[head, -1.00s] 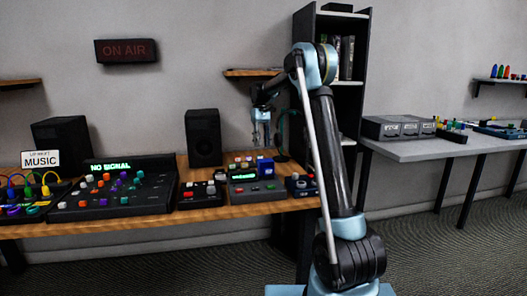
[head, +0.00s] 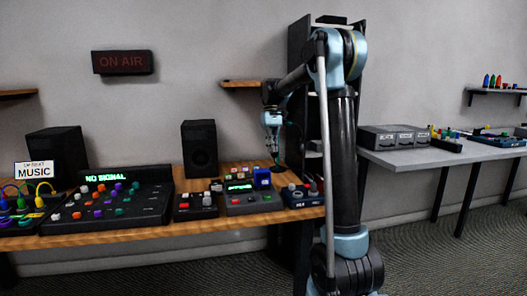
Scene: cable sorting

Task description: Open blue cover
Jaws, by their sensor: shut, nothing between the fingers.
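The blue cover (head: 262,178) stands at the back right corner of a grey device (head: 247,200) with a green lit display, on the wooden desk. It is small in the picture, and I cannot tell whether it is open or closed. My gripper (head: 275,154) is shut and empty. It points down, above and slightly to the right of the cover in the picture, with a gap between them. What lies under the cover is hidden.
A small box with red and white knobs (head: 196,206) stands left of the device, and a blue-grey knob box (head: 303,195) right of it. A black speaker (head: 200,148) stands behind. A large mixer (head: 110,207) fills the desk's left.

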